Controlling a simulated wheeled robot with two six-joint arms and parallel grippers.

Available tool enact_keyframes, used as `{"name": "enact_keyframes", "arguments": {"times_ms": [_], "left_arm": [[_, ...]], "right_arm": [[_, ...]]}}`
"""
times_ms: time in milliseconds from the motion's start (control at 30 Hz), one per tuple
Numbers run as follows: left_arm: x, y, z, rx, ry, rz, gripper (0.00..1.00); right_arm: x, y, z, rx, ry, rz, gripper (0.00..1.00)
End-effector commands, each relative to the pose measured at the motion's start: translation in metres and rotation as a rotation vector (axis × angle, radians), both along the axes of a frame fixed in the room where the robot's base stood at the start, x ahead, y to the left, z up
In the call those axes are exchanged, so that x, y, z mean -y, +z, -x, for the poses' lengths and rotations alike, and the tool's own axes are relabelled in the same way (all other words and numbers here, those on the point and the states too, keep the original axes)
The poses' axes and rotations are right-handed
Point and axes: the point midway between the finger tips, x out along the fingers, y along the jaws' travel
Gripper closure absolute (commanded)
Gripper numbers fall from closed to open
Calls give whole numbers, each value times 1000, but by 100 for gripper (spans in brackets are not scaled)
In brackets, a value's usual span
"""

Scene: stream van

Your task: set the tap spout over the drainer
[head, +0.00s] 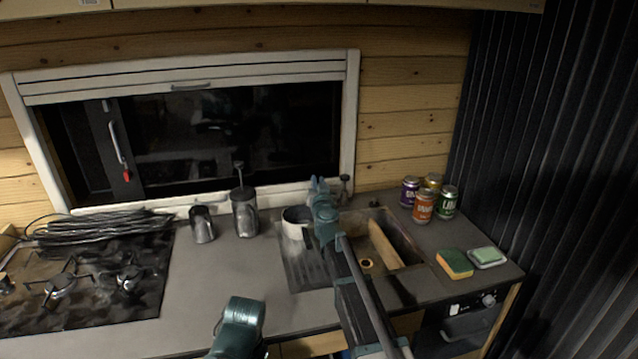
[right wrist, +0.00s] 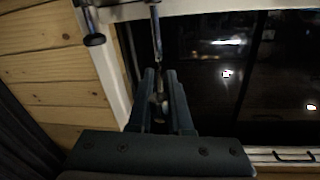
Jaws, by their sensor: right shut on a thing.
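The drainer (head: 303,268) is the ridged dark panel left of the sink basin (head: 411,244) in the head view. My right gripper (head: 319,186) reaches over the sink unit to its back edge, near the window frame. In the right wrist view its fingers (right wrist: 159,88) are shut on a thin metal piece, which looks like the tap spout (right wrist: 155,35). The gripper hides most of the tap in the head view. A small dark-topped post (head: 345,185) stands just right of the gripper. A left arm link of mine shows at the bottom; its fingers are not visible.
A white pot or mug (head: 295,224) stands at the drainer's back. A pale board-like piece (head: 384,243) leans in the basin. Several cans (head: 423,207) and two sponges (head: 455,263) are at right. Two dark canisters (head: 244,212) stand left. The counter (head: 215,270) in front of them is clear.

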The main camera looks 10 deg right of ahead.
Motion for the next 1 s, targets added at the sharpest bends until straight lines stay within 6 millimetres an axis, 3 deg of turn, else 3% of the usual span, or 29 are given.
{"name": "enact_keyframes", "arguments": {"times_ms": [300,333,467,800,1000], "left_arm": [[0,0,0,0,0,0,50],[0,0,0,0,0,0,50],[0,0,0,0,0,0,50],[0,0,0,0,0,0,50],[0,0,0,0,0,0,50]], "right_arm": [[2,0,0,0,-5,-1,100],[2,0,0,0,-5,-1,77],[2,0,0,1,-3,-1,54],[0,0,1,0,-1,0,54],[-1,0,15,0,-1,0,54]]}}
